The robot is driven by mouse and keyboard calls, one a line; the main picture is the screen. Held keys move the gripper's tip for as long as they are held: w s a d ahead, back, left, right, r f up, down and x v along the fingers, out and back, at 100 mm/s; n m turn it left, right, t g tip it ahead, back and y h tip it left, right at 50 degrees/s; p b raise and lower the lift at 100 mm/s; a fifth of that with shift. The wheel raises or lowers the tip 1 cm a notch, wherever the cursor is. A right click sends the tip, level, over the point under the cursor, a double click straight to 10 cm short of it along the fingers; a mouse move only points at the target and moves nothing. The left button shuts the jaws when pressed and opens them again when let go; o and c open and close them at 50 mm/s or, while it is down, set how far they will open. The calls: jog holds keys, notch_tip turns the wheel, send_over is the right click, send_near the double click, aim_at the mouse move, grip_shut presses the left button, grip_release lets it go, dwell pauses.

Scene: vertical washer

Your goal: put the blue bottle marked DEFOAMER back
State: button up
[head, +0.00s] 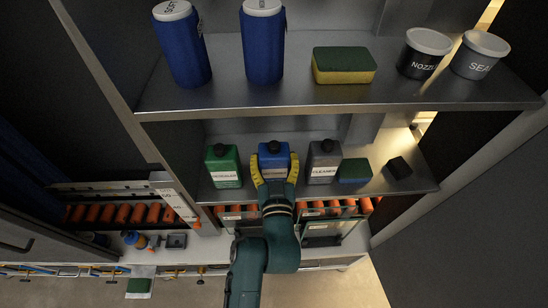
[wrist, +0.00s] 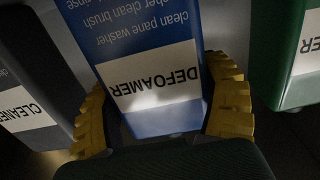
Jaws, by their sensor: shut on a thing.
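The blue DEFOAMER bottle (head: 273,157) stands upright on the middle shelf, between a green bottle (head: 223,165) on its left and a grey CLEANER bottle (head: 324,162) on its right. My gripper (head: 273,174) has its yellow fingers closed on both sides of the blue bottle. In the wrist view the blue bottle (wrist: 135,50) appears upside down, with its white DEFOAMER label between the yellow fingers. The CLEANER bottle (wrist: 30,75) shows at left and the green bottle (wrist: 298,60) at right. I cannot tell whether the bottle's base touches the shelf.
The middle shelf (head: 408,172) also holds a blue-and-green sponge (head: 354,170) and a small black block (head: 399,168). The upper shelf (head: 230,97) overhangs, with two blue containers, a yellow-green sponge (head: 344,65) and two lidded tubs. Orange rollers (head: 130,213) lie below.

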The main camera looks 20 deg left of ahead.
jog(key=o, duration=1.1)
jog(key=shift+f, duration=0.1)
jog(key=shift+o, duration=0.2)
jog(key=b+v, duration=0.3)
jog(key=v, duration=0.8)
jog(key=d+r+m+t+h, duration=0.2)
jog(key=d+r, duration=0.3)
jog(key=r, duration=0.4)
jog(key=s+d+r+m+t+h, duration=0.1)
jog(key=d+r+h, duration=0.3)
jog(key=r, duration=0.6)
jog(key=s+d+r+m+t+h, duration=0.1)
jog(key=d+r+m+t+h, duration=0.1)
jog(key=d+r, duration=0.6)
jog(key=shift+s+d+r+m+t+h, duration=0.15)
jog(key=shift+d+r+m+t+h, duration=0.15)
jog(key=shift+r+t+h, duration=0.45)
jog(key=shift+r+y, duration=0.15)
jog(key=shift+y, duration=0.1)
notch_tip(320, 180, up, 10)
jog(key=p, duration=0.9)
jog(key=shift+f+p, duration=0.2)
jog(key=shift+p, duration=0.2)
